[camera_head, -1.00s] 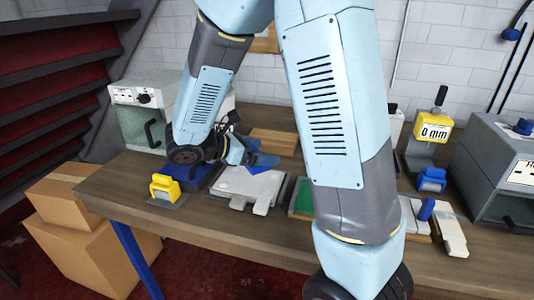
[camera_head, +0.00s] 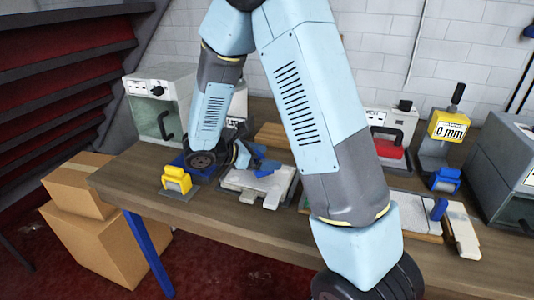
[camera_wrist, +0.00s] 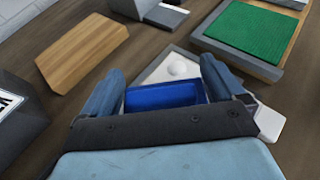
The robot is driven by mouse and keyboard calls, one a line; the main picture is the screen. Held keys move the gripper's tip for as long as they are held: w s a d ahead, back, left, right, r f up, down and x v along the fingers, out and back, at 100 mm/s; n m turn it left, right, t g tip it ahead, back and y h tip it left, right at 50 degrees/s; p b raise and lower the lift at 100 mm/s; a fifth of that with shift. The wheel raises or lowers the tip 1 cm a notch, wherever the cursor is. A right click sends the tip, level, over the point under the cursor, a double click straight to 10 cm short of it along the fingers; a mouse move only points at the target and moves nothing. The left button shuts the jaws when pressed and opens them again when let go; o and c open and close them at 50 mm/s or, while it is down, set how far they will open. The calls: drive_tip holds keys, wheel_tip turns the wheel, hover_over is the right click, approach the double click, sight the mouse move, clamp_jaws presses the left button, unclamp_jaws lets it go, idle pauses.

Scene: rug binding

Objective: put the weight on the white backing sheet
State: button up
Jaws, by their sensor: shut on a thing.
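My gripper (camera_head: 262,166) is shut on a blue block, which I take to be the weight; the block (camera_wrist: 163,95) shows between the two fingers in the wrist view. The white backing sheet (camera_head: 250,180) lies on a grey base on the bench, just under and in front of my gripper. In the wrist view part of the white sheet (camera_wrist: 160,70) shows beyond the fingers, with a round white bump on it. The fingers and block hide the rest. I cannot tell whether the block touches the sheet.
A wooden block (camera_wrist: 84,50) lies behind. A green mat (camera_wrist: 252,32) lies beside the sheet. A yellow gauge (camera_head: 448,128) and grey machines stand at the right and back.

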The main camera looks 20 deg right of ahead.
drive_tip(key=shift+f, duration=0.95)
drive_tip(key=shift+f, duration=0.1)
drive_tip(key=o, duration=1.6)
